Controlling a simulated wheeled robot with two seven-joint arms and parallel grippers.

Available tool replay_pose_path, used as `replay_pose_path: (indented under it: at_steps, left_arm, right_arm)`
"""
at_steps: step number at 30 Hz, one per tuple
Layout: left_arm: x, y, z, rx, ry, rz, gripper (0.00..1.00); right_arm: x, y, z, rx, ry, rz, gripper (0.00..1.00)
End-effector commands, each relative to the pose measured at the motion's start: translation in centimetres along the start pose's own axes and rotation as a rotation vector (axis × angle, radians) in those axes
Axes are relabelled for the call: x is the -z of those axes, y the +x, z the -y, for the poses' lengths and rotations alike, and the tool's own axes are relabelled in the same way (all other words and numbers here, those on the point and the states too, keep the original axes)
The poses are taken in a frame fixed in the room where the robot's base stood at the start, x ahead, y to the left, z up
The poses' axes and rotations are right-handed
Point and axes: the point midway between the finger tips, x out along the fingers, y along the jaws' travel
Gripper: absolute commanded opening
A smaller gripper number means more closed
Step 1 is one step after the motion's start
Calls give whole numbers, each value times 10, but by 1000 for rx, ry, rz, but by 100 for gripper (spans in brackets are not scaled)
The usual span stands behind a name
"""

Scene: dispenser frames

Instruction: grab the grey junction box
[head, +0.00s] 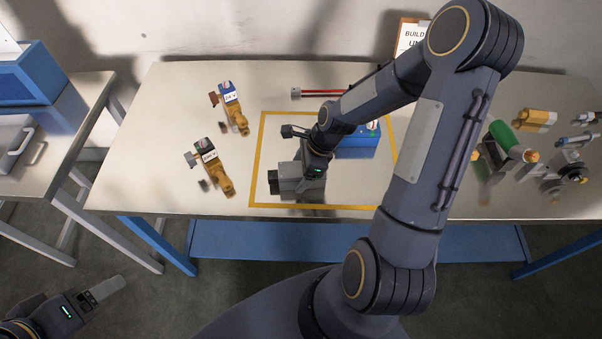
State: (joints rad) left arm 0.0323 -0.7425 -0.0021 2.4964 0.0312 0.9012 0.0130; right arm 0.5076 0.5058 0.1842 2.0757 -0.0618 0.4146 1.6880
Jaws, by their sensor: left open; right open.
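A grey box-like block (289,171) with a dark end on its left sits inside the yellow-outlined square on the table; I take it for the junction box. My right gripper (312,182) reaches down over its right part, and its jaws are open. The wrist hides part of the block, and I cannot tell whether the fingers touch it. My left gripper (108,288) is open and empty at the lower left, over the floor and away from the table.
A blue box (358,146) stands in the square behind my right forearm. Two orange-brown tools (233,110) (214,170) lie to the left. A red-handled tool (318,93) lies at the back. Several parts, including a green cylinder (503,137), lie at right. A side table (62,140) stands left.

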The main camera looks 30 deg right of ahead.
Motion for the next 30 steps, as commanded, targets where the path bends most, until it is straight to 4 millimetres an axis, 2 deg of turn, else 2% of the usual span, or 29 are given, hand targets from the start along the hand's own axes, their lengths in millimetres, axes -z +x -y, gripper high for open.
replay_pose_path:
  at_steps: [2,14,23,26,30]
  left_arm:
    - [0,0,0,0,0,0,75]
    - [0,0,0,0,0,0,75]
    - [0,1,0,0,0,0,75]
    - [-1,2,1,0,0,0,75]
    - [-4,8,4,0,0,0,75]
  right_arm:
    - [0,0,0,0,0,0,73]
    - [0,0,0,0,0,0,21]
    - [-1,-2,0,2,-1,0,21]
    - [-3,-7,1,4,-1,0,21]
    - [-11,-25,2,9,-4,1,21]
